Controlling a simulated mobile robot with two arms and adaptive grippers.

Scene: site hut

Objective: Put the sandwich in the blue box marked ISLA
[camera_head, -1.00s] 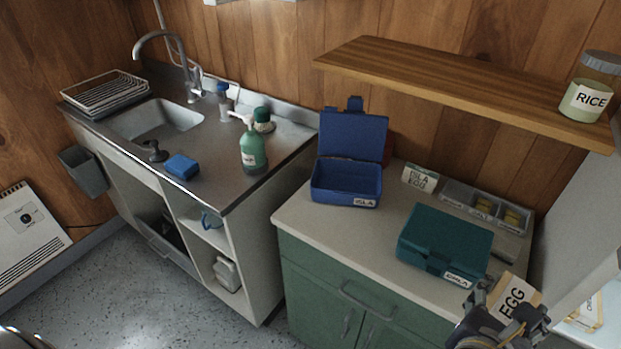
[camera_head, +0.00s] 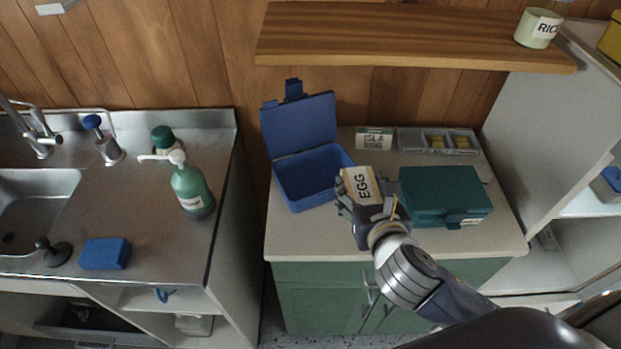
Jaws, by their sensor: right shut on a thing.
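The blue box (camera_head: 306,181) stands open on the counter, its lid (camera_head: 300,124) tilted back toward the wall. Its inside looks empty, and its name label is out of sight now. My right gripper (camera_head: 359,197) is shut on the sandwich (camera_head: 363,184), a pack labelled EGG. It holds the sandwich just right of the blue box, between it and the closed teal box (camera_head: 443,193). I cannot tell how high above the counter it is. My left gripper is out of view.
A card reading ISLA EGG (camera_head: 374,139) and a divided tray (camera_head: 440,141) stand at the back of the counter. A wooden shelf (camera_head: 400,38) with a RICE jar (camera_head: 537,29) hangs above. A green soap bottle (camera_head: 192,190) stands on the sink unit at left.

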